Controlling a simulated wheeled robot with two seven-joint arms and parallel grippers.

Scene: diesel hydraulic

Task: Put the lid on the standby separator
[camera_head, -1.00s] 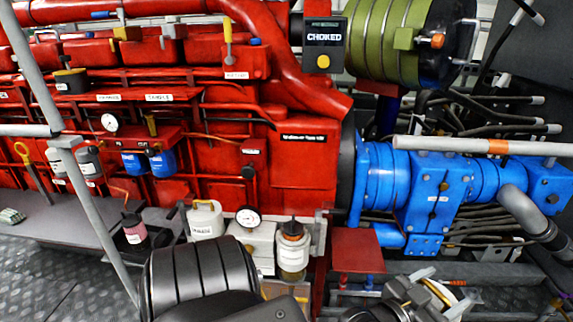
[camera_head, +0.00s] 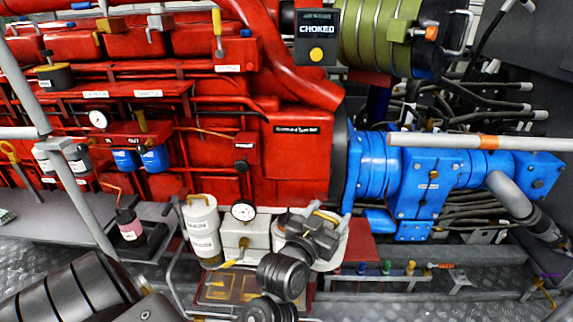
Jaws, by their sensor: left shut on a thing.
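My left gripper (camera_head: 312,236) is shut on a white round lid (camera_head: 337,252) with a yellow handle piece. It holds the lid over the spot where the jar-like, dark-topped separator stood in view earlier. That separator is now hidden behind the gripper, wrist and lid. I cannot tell whether the lid touches it. A white labelled canister (camera_head: 203,232) with a closed-looking top stands to the left. My right gripper is not in view.
A round gauge (camera_head: 243,211) on a pale block stands between the canister and my gripper. A pink-labelled bottle (camera_head: 130,225) stands further left. The red engine (camera_head: 290,165) rises behind, and small coloured valves (camera_head: 386,268) line a rail at right.

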